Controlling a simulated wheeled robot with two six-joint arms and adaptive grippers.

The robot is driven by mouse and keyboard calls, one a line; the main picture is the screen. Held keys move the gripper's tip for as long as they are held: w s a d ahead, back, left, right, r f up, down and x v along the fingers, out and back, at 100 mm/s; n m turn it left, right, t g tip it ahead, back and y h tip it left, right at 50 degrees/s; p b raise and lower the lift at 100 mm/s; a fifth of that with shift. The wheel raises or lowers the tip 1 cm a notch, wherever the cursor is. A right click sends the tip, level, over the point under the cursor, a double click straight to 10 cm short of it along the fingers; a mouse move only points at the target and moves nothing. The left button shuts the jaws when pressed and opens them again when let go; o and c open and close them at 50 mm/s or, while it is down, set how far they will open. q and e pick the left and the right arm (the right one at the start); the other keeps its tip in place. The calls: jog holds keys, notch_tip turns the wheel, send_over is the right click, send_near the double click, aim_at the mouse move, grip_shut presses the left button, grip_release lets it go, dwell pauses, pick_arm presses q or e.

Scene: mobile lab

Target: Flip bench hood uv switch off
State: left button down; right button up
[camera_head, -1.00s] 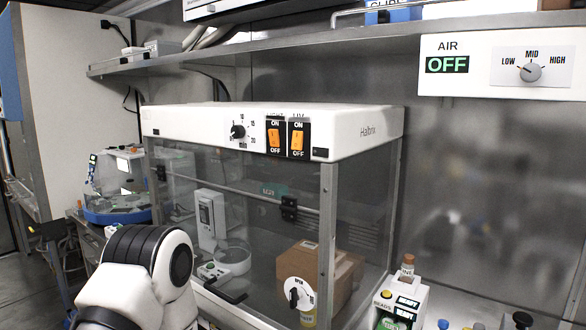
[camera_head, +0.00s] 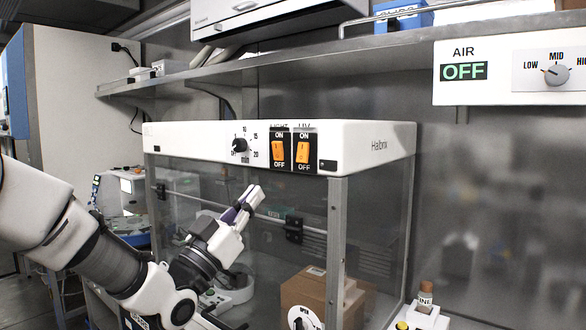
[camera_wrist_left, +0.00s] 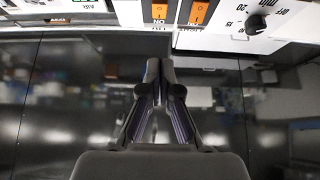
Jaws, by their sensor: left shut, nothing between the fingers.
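The bench hood's UV switch (camera_head: 302,152) is an orange rocker on the white front panel, with ON above it and OFF below. It also shows upside down at the top of the left wrist view (camera_wrist_left: 159,11). I cannot tell which way its rocker is tipped. The similar light switch (camera_head: 278,151) sits just left of it in the head view. My left gripper (camera_head: 255,196) is shut and empty, in front of the hood's glass. It is below and left of the switches, apart from them. In the wrist view its fingertips (camera_wrist_left: 166,66) point towards the panel. My right gripper is not in view.
A timer knob (camera_head: 240,145) is left of the switches. The hood's glass front (camera_head: 200,180) is below the panel, with a cardboard box (camera_head: 300,290) behind it. A shelf (camera_head: 330,60) runs above the hood. An air control panel (camera_head: 510,72) is at the upper right.

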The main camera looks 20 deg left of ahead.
aim_at(302, 152)
pick_arm(q)
jog(key=p+x, duration=0.2)
jog(key=x, duration=0.2)
jog(key=f+p+x, duration=0.1)
jog(key=p+x, duration=0.1)
jog(key=x, duration=0.2)
jog(key=w+p+x, duration=0.1)
jog(key=p+x, duration=0.1)
jog(key=x, duration=0.2)
jog(key=shift+w+d+f, duration=0.2)
jog(key=shift+d+f, duration=0.05)
jog(key=shift+d, duration=0.15)
jog(key=shift+w+f, duration=0.2)
jog(key=shift+w, duration=0.1)
jog(key=shift+s, duration=0.1)
